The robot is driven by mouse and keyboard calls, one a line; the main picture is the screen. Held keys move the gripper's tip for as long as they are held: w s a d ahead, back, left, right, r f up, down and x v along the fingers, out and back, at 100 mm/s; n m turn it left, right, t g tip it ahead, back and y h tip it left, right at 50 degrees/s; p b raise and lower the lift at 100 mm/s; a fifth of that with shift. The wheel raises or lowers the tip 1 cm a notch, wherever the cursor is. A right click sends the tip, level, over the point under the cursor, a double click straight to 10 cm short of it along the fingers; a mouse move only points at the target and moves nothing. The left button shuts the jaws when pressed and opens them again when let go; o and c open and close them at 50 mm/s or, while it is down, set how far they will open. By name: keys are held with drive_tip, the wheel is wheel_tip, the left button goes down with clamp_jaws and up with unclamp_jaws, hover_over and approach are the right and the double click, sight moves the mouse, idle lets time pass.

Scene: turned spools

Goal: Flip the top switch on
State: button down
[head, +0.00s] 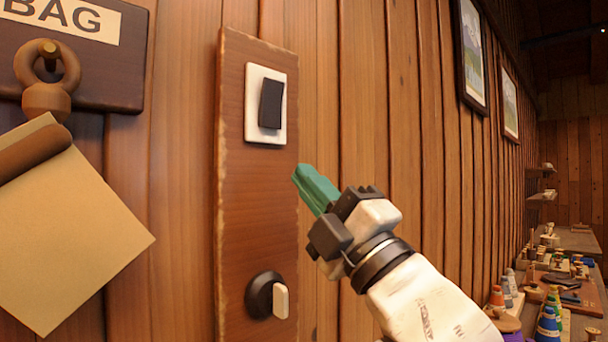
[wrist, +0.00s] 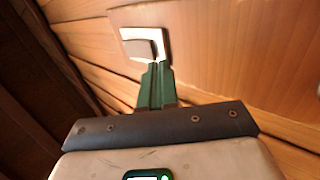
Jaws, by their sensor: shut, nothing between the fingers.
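The top switch (head: 270,103) is a dark rocker in a white plate on a tall wooden board fixed to the plank wall. My gripper (head: 296,172) is shut and empty, its green fingers pointing up and left. In the head view the fingertips are below and to the right of the top switch, beside the board's right edge. In the wrist view the fingertips (wrist: 158,66) appear just below the switch (wrist: 140,49) and overlap the lower part of its plate. I cannot tell whether they touch it.
A lower switch (head: 268,297), a black round with a cream lever, is on the same board. A hanging bag sign (head: 85,75) with a tan paper (head: 70,230) is at left. Framed pictures (head: 472,55) hang at right. A cluttered bench (head: 575,310) runs along the right wall.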

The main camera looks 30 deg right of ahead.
drive_tip(key=b+v, duration=0.2)
drive_tip(key=v, duration=0.4)
drive_tip(key=shift+f, duration=0.5)
drive_tip(key=w+d+f+m+g+h, duration=0.2)
drive_tip(key=f+m+h, duration=0.15)
drive_tip(key=f, duration=0.25)
drive_tip(key=w+d+f+m+g+h, duration=0.1)
drive_tip(key=w+f+m+h, duration=0.1)
drive_tip(key=f+m, duration=0.4)
drive_tip(key=w+d+f+m+g+h, duration=0.2)
drive_tip(key=f+m+h, duration=0.1)
drive_tip(key=f, duration=0.4)
wheel_tip(320, 180, down, 17)
drive_tip(key=s+m+g, duration=0.2)
drive_tip(key=m+g, duration=0.2)
drive_tip(key=g, duration=0.1)
drive_tip(key=s+f+m+g, duration=0.2)
drive_tip(key=s+f+g, duration=0.5)
drive_tip(key=s+f, duration=0.8)
drive_tip(key=s+d+f+m+g, duration=0.1)
drive_tip(key=s+f+m+g, duration=0.2)
drive_tip(key=s+f, duration=1.1)
drive_tip(key=g, duration=0.3)
drive_tip(key=shift+s+d+f+g, duration=0.3)
drive_tip(key=shift+s+f+g, duration=0.05)
drive_tip(key=shift+g, duration=0.05)
drive_tip(key=shift+m, duration=0.25)
